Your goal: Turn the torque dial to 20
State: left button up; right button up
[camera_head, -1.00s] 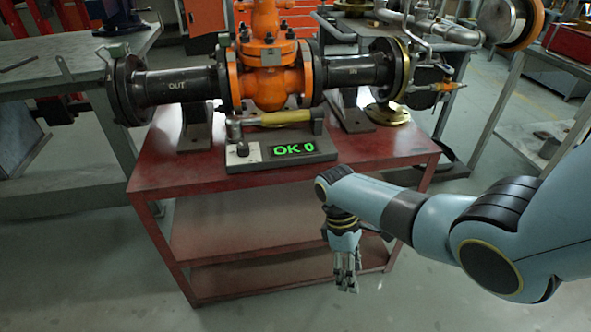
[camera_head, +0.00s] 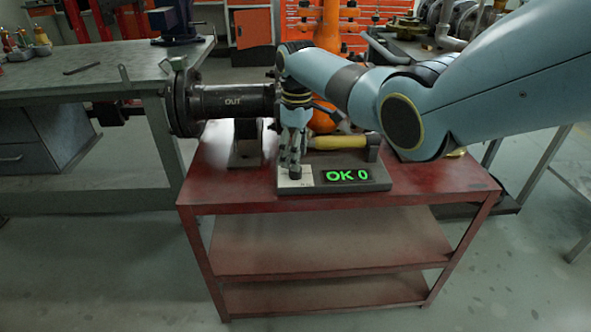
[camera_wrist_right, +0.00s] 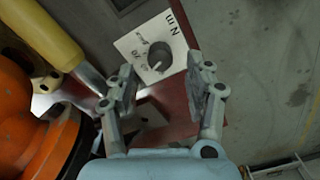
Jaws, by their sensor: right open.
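The torque dial (camera_wrist_right: 159,57) is a dark round knob with a pale pointer on a white plate marked "N m" in the right wrist view. In the head view the dial (camera_head: 295,171) shows just below my right gripper (camera_head: 291,160). In the wrist view my right gripper (camera_wrist_right: 168,88) is open, fingers apart, with the dial beyond the gap between the fingertips and nothing held. The display (camera_head: 347,175) beside the dial reads "OK 0" in green. My left gripper does not show.
A torque wrench with a yellow handle (camera_head: 338,142) lies behind the display on the grey base. The orange valve (camera_head: 325,118) and black "OUT" pipe (camera_head: 236,101) stand behind, partly hidden by my arm. The red table's front left (camera_head: 215,183) is clear.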

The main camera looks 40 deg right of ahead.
jog(key=shift+f+b, duration=0.5)
jog(key=shift+f, duration=1.4)
grip_shut()
